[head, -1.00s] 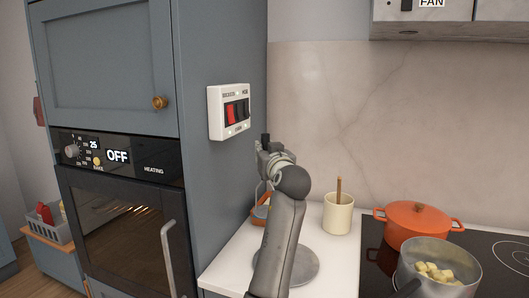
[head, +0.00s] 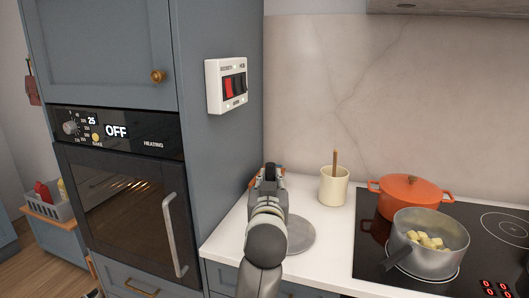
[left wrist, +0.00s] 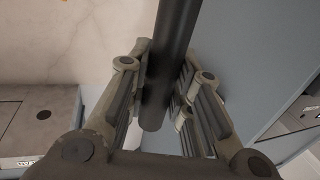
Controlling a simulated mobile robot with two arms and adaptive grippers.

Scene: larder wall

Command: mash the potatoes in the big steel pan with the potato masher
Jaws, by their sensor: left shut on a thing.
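The big steel pan (head: 408,258) stands on the black hob at the right, its dark handle pointing front left. Pale yellow potato chunks (head: 425,240) lie in it. My left gripper (head: 270,176) is over the counter, left of the pan and well apart from it. In the left wrist view its fingers (left wrist: 163,105) are shut on a dark, round handle (left wrist: 176,45), apparently the potato masher's. My right gripper is not in view.
An orange lidded pot (head: 408,195) stands behind the pan. A cream crock (head: 334,187) with a wooden handle stands on the white counter (head: 325,255). A tall oven cabinet (head: 221,170) with a switch box (head: 227,86) bounds the left.

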